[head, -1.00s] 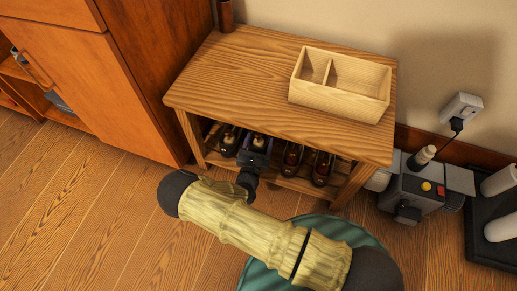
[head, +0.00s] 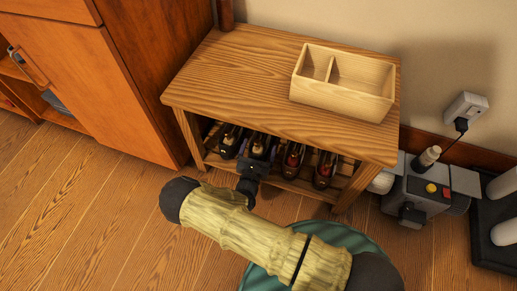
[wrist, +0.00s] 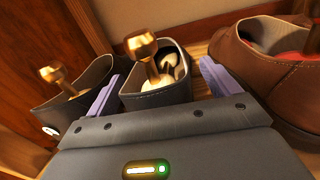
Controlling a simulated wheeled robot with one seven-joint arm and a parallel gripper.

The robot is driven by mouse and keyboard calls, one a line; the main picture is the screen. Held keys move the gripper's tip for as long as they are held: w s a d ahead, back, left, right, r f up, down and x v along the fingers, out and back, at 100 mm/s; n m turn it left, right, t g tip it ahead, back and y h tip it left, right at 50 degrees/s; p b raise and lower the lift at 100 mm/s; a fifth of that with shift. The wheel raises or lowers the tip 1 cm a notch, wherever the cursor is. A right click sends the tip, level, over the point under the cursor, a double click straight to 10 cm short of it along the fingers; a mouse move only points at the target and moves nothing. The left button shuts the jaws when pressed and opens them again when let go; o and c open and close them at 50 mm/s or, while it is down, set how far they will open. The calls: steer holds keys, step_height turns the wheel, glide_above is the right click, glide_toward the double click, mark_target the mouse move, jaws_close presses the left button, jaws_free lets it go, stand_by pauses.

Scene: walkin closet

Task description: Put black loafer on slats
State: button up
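Two black loafers with brass-knobbed shoe trees in them stand side by side on the slats (head: 288,182) under the wooden bench: one at the far left (head: 230,141) and one to its right (head: 261,144). In the wrist view the second black loafer (wrist: 155,92) has its heel end facing me, between and beyond my two purple fingers. The left loafer (wrist: 72,93) shows outside my left finger. My gripper (head: 250,172) is open and empty at the front of the shelf; it also shows in the wrist view (wrist: 160,88). I cannot tell whether the fingers touch the loafer.
Two brown shoes (head: 293,160) (head: 324,170) stand right of the black pair; one (wrist: 265,70) is close to my right finger. The bench top (head: 240,75) overhangs the shelf and carries a divided wooden box (head: 340,103). A cabinet stands left, a grey appliance (head: 430,190) right.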

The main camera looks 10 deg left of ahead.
steer(key=shift+s+r+p, duration=0.15)
steer(key=shift+s+p, duration=0.45)
steer(key=shift+s, duration=0.05)
steer(key=s+p, duration=0.5)
steer(key=s, duration=0.5)
steer(key=shift+s+d+p, duration=0.15)
steer(key=shift+s+p, duration=0.1)
steer(key=shift+p, duration=0.1)
